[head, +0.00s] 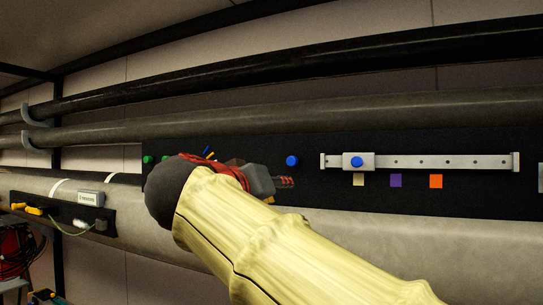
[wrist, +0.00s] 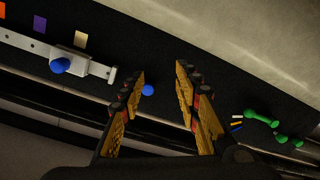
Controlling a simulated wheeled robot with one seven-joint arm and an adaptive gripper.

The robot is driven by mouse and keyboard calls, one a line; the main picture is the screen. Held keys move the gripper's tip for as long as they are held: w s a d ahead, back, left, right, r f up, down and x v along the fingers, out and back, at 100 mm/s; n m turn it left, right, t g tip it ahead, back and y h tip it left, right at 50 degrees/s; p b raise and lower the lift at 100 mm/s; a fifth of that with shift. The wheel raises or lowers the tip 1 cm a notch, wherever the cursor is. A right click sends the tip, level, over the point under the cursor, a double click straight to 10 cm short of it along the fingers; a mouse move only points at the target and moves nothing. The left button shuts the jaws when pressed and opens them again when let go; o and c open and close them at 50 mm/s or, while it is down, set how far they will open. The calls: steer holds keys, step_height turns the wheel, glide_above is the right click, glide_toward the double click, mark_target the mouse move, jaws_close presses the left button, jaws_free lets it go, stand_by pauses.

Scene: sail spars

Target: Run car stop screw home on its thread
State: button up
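A silver car (head: 351,161) with a round blue screw knob (head: 357,162) on its face sits near the left end of a pale rail (head: 450,161). The wrist view shows the same car (wrist: 79,66) and blue knob (wrist: 60,65) at upper left. A second blue knob (head: 292,160) is on the dark panel, left of the rail; it appears between my fingers in the wrist view (wrist: 148,90). My gripper (wrist: 160,76) is open and holds nothing. In the head view my gripper (head: 285,183) is below the second knob, partly hidden by my arm. Thread depth cannot be seen.
Beige, purple (head: 396,180) and orange (head: 436,181) patches lie below the rail. Green knobs (wrist: 262,117) are on the panel's other side. Two long dark spars (head: 300,122) run above the panel.

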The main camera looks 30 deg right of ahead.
steer(key=m+h, duration=0.1)
glide_toward(291, 162)
steer(key=p+x, duration=0.6)
steer(key=x, duration=0.2)
steer(key=shift+d+r, duration=0.1)
steer(key=shift+d, duration=0.1)
steer(key=shift+a, duration=0.1)
steer(key=shift+c, duration=0.7)
jaws_close()
